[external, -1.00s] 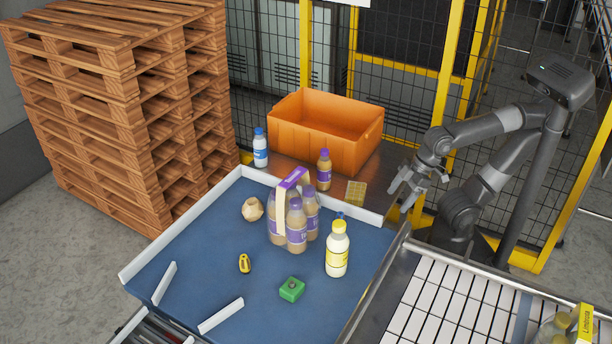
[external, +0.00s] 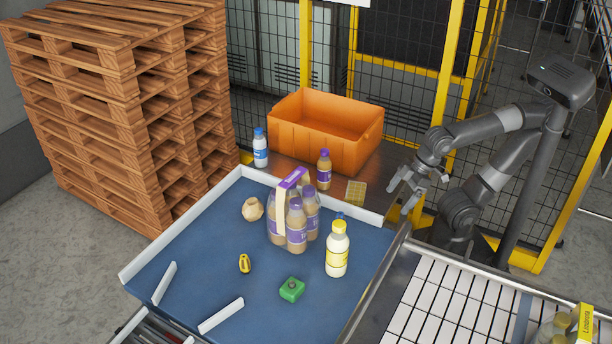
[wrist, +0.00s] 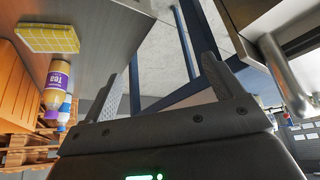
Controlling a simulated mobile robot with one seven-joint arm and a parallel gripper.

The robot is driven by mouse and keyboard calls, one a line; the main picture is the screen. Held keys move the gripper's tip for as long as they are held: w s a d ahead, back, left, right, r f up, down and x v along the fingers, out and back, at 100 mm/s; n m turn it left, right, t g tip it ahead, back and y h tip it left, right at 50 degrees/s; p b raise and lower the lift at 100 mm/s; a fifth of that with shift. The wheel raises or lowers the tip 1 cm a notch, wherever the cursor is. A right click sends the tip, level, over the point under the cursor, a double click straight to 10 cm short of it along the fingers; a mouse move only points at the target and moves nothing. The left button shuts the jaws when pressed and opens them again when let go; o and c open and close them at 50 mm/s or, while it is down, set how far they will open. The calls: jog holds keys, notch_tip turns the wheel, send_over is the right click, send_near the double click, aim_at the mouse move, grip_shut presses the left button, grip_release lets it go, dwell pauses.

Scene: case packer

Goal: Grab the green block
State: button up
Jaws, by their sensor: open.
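The green block (external: 292,289) lies on the blue table surface (external: 200,280) near its front right in the external view, with a small round dark spot on top. My gripper (external: 408,190) is up beyond the table's right rim, well apart from the block. Its two fingers are spread with nothing between them in the wrist view (wrist: 170,85). The green block does not show in the wrist view.
A milk-like bottle with yellow cap (external: 337,250) stands behind the block, and a pack of brown bottles (external: 296,225) further back. A yellow-black object (external: 244,263) lies left. An orange crate (external: 310,135) and yellow sponge-like block (wrist: 47,39) are behind. White rims edge the table.

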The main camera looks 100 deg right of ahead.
jog(key=shift+r, duration=0.1)
notch_tip(320, 180, up, 18)
jog(key=w, duration=0.1)
jog(key=w+a+r, duration=0.2)
jog(key=w+a, duration=0.2)
jog(key=w, duration=0.5)
jog(key=w+a+r, duration=0.3)
jog(key=w+a, duration=0.1)
jog(key=w, duration=0.5)
jog(key=m+g, duration=0.1)
send_over(294, 282)
jog(key=s, duration=0.4)
notch_tip(294, 282, down, 6)
jog(key=x, duration=0.5)
jog(key=s+x, duration=0.1)
jog(key=x, duration=0.4)
jog(key=s+f+x, duration=0.1)
jog(key=x, duration=0.4)
jog(key=shift+f, duration=0.1)
